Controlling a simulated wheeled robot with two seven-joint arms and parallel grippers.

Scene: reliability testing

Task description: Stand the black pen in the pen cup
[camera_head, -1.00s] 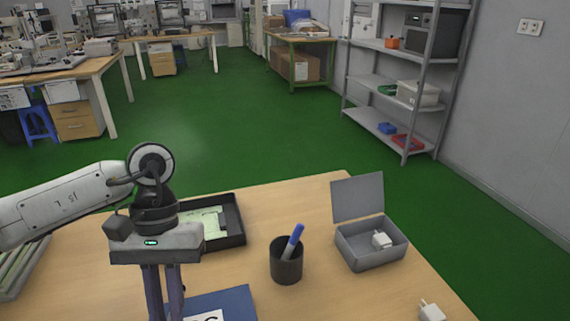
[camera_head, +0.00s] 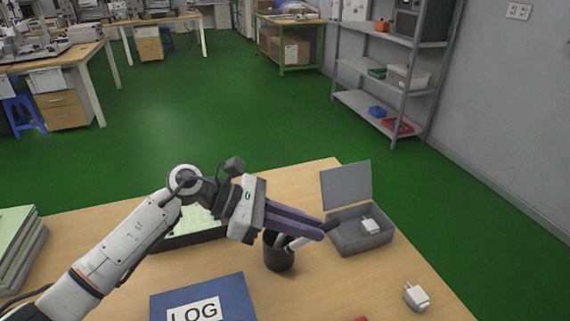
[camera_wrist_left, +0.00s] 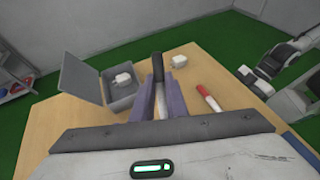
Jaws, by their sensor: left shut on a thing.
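The black pen (camera_head: 331,227) has a dark cap and a pale body. It also shows in the left wrist view (camera_wrist_left: 158,68). My left gripper (camera_head: 318,235) is shut on it, with the pen tilted across the fingers and the dark end pointing right and away. The black pen cup (camera_head: 279,258) stands upright on the table, below and behind the fingers. A pale pen body shows at its mouth; the upper part is hidden by my fingers. The held pen is outside the cup. Part of my right arm shows at the right of the left wrist view; its fingers cannot be made out.
An open grey box (camera_head: 362,240) holding a white plug stands right of the cup. Another white plug (camera_head: 416,297) lies at front right. A blue LOG binder (camera_head: 225,290) lies in front. A red-capped marker (camera_wrist_left: 208,97) lies on the table. A dark tray (camera_head: 185,240) is behind my arm.

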